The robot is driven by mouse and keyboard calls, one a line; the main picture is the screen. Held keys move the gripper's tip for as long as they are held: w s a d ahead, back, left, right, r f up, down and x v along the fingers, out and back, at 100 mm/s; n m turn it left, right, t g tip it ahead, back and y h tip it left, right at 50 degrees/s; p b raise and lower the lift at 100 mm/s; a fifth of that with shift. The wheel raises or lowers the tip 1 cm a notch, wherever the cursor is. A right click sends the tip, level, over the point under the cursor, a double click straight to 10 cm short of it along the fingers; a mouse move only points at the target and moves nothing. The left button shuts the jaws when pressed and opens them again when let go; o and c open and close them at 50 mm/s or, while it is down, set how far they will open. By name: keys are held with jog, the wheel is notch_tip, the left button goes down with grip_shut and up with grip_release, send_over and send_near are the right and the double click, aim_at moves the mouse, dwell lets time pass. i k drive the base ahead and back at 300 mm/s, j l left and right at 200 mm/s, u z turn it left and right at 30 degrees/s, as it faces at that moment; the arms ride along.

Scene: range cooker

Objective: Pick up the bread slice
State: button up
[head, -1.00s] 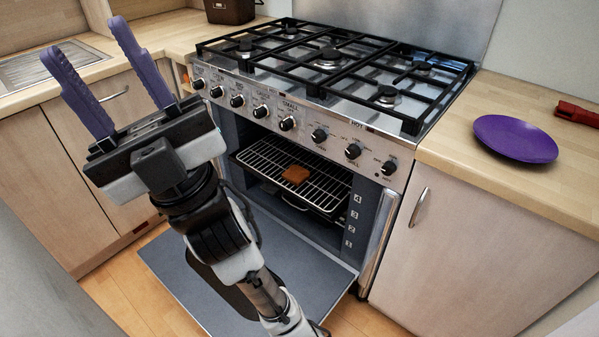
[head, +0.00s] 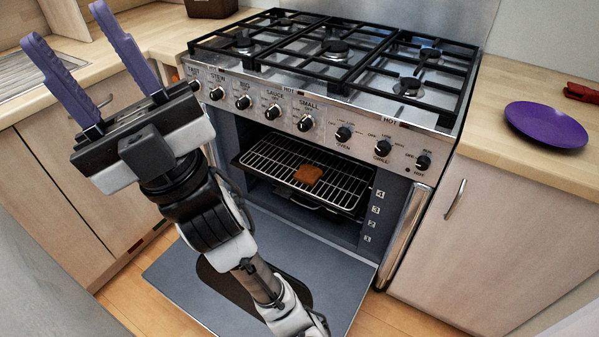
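The bread slice (head: 308,174) is a small orange-brown square lying flat on the wire oven rack (head: 270,160). The rack is inside the open oven, below the row of knobs. My gripper (head: 66,23) is raised at the upper left, in front of the cooker and well apart from the bread. Its two purple fingers point up and stand wide apart with nothing between them. The bread is fully visible in the head view.
The oven door (head: 335,285) is folded down, with my arm above it. The cooker's hob (head: 330,50) and knob panel overhang the opening. A purple plate (head: 546,124) and a red object (head: 581,93) are on the right worktop (head: 500,95). A dark container (head: 210,8) stands at the back left.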

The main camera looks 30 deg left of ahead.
aim_at(309, 175)
jog(key=k+j, duration=0.1)
jog(key=j, duration=2)
